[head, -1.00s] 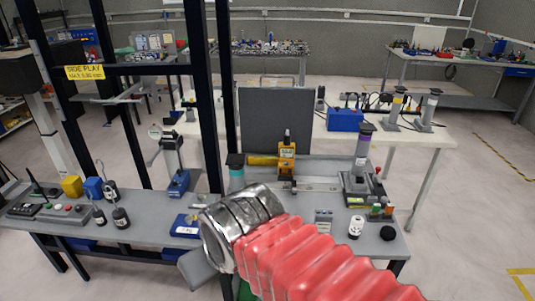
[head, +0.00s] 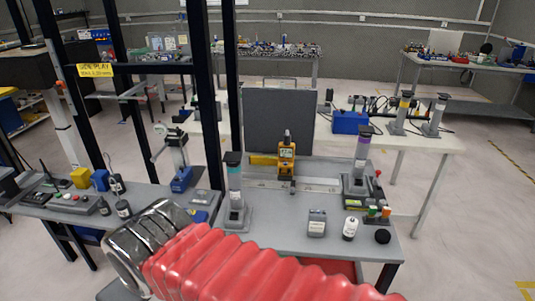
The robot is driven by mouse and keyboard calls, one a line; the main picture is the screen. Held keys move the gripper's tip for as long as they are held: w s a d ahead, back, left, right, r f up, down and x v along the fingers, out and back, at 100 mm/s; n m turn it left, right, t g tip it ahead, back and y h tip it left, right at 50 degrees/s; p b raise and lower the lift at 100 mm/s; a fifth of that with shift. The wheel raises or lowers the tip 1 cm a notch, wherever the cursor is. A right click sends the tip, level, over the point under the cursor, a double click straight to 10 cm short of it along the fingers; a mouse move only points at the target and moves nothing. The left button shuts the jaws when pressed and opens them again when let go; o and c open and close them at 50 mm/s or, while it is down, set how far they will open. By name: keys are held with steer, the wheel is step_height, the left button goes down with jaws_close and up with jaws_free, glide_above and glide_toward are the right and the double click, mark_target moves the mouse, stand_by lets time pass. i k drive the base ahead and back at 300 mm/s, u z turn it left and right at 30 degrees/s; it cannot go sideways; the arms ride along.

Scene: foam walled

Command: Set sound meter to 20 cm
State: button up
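The sound meter (head: 286,158) looks to be the upright yellow device with a dark face and a dark tip, in the middle of the head view. It stands at a pale strip or rail (head: 318,187) in front of a dark grey panel (head: 278,118). Any scale marks are too small to read. My arm, with red bellows and a silver cuff, crosses the lower front of the view and stays well apart from the meter. My gripper's fingers do not show.
A post with a teal band (head: 235,192) stands left of the meter, and one with a purple band (head: 361,155) right. A grey box (head: 317,222), a white bottle (head: 350,228) and a black knob (head: 382,236) are at front right. Dark uprights (head: 207,110) stand left.

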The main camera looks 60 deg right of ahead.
mark_target(286, 149)
steer(key=u, duration=0.85)
steer(key=k, duration=1.4)
steer(key=z, duration=1.25)
steer(key=i, duration=0.4)
